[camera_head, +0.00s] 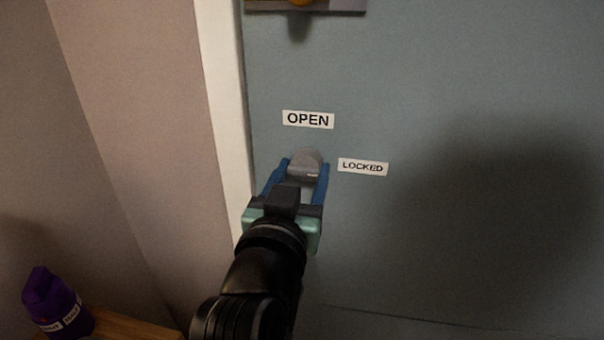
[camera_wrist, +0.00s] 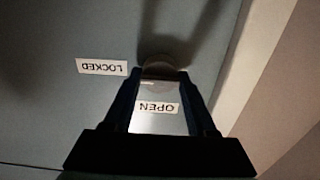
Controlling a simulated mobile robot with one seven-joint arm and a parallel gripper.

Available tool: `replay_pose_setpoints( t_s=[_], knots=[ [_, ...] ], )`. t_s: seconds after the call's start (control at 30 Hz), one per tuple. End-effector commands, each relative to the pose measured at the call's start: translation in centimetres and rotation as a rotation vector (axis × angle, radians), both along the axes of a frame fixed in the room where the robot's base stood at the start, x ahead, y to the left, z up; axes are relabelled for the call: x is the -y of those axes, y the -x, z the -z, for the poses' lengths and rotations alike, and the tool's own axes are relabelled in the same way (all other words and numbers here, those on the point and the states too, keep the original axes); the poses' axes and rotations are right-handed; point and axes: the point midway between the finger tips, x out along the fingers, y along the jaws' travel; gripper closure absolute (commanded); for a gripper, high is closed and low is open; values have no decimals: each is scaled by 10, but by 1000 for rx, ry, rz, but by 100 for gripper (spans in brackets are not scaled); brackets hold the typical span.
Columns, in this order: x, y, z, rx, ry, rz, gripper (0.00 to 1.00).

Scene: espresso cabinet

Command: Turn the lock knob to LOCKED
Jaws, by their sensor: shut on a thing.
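The lock knob (camera_head: 308,160) is a round grey knob on the blue-grey cabinet door, below the OPEN label (camera_head: 307,119) and left of the LOCKED label (camera_head: 363,167). My gripper (camera_head: 306,172) has its two blue fingers on either side of the knob and is shut on it. In the wrist view the knob (camera_wrist: 160,70) shows between the fingertips, partly hidden. There the LOCKED label (camera_wrist: 102,67) and the OPEN label (camera_wrist: 157,107) appear upside down. I cannot tell which label the knob points to.
A pale vertical frame edge (camera_head: 222,110) and a beige wall (camera_head: 140,110) stand close on the left. A purple bag (camera_head: 52,300) sits on a wooden surface (camera_head: 130,328) at the lower left. A grey plate (camera_head: 335,5) with a yellowish part is above. The door at right is clear.

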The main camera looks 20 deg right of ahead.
Motion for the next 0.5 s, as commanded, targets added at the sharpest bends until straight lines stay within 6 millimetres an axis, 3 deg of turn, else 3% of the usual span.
replay_pose_setpoints(
  t_s=[0.07,0.1,0.2,0.27,0.5],
  knots=[
    [0,0,0,3,-3,-1,99],
    [0,0,0,3,-3,-1,41],
    [0,0,0,3,-2,-1,23],
    [0,0,0,3,-2,-1,13],
    [0,0,0,1,0,-1,13]
  ],
)
